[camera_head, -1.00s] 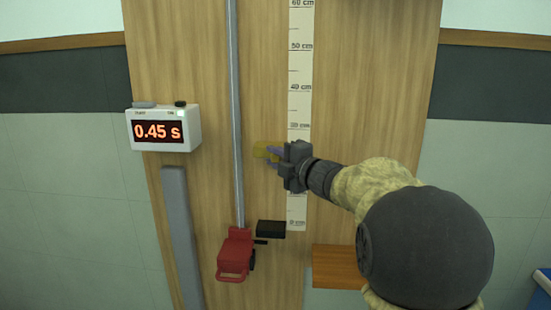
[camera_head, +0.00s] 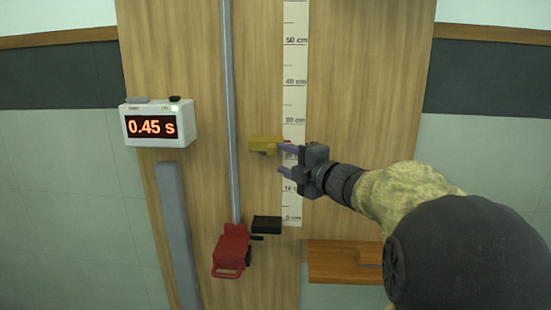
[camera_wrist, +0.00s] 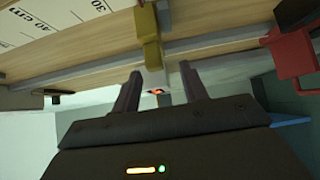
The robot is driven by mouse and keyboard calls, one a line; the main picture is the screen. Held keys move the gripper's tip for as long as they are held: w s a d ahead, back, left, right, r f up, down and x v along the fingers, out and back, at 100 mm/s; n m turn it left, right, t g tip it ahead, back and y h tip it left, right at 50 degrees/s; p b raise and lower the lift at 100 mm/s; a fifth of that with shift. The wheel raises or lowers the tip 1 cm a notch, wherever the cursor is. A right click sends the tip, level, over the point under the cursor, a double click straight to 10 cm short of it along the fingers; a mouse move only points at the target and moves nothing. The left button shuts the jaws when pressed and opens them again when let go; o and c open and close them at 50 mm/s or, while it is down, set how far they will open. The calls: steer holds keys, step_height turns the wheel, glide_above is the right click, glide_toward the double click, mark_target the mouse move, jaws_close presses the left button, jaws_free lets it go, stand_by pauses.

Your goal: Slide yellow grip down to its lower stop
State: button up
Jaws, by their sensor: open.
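The yellow grip (camera_head: 263,144) sits on the wooden board just left of the ruler, at about the 20 cm mark. The wrist view shows it as a yellow block (camera_wrist: 147,30) beyond the fingertips. My gripper (camera_head: 284,160) is open and empty, to the right of the grip and slightly lower, with its fingers over the ruler. In the head view its upper finger is close to the grip's right end; I cannot tell whether they touch. A black block (camera_head: 267,225) sits below the grip, near the ruler's zero end.
A metal rail (camera_head: 231,120) runs down the board to a red clamp-like part (camera_head: 232,250). The timer (camera_head: 158,124) reads 0.45 s. A grey bar (camera_head: 178,235) is at lower left, and a wooden shelf (camera_head: 343,262) at lower right.

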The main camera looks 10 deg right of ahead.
steer(key=v, duration=1.1)
steer(key=shift+s+b, duration=0.3)
steer(key=shift+b, duration=0.1)
steer(key=shift+d, duration=0.1)
